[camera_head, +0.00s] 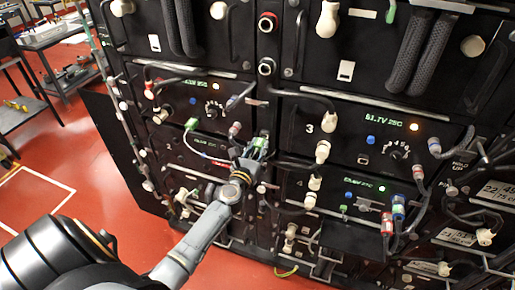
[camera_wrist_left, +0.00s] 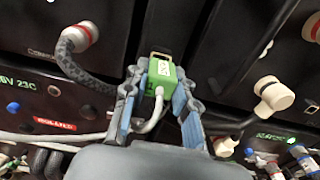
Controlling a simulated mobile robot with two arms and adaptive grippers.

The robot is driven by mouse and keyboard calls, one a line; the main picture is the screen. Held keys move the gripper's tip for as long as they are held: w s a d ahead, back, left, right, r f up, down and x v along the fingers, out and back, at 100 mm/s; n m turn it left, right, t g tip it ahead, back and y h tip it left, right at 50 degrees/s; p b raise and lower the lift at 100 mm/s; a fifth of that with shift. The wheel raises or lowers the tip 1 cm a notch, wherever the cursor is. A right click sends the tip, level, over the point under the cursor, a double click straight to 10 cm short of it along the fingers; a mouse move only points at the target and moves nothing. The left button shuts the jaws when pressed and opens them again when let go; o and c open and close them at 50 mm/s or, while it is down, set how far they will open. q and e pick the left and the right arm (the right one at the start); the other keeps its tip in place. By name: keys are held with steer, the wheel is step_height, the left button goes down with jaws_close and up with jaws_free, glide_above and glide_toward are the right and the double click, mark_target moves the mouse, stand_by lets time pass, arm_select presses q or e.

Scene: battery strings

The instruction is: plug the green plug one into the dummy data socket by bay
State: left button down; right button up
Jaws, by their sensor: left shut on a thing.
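My left gripper (camera_head: 250,158) is at the dark upright strip between the battery bays. It is shut on a green plug (camera_head: 260,143). In the left wrist view the green plug (camera_wrist_left: 164,76) sits between the two blue-padded fingers of the gripper (camera_wrist_left: 158,88), and a white cable bends back from it. The far end of the plug points at the dark upright strip (camera_wrist_left: 170,30). I cannot tell whether it touches or enters a socket there. The dummy data socket is not clearly visible. My right gripper is not in view.
Another green connector (camera_head: 191,124) is on the left bay. Grey cables, white knobs (camera_head: 329,122) and red-ringed connectors (camera_wrist_left: 79,37) stick out of the rack close around the gripper. A grey table (camera_head: 62,78) stands at left. The red floor (camera_head: 60,150) in front is open.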

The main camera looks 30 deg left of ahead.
arm_select(q)
steer(key=shift+x, duration=1.1)
steer(key=c, duration=1)
jaws_free()
steer(key=shift+s, duration=0.15)
steer(key=v, duration=1.1)
steer(key=shift+s, duration=0.35)
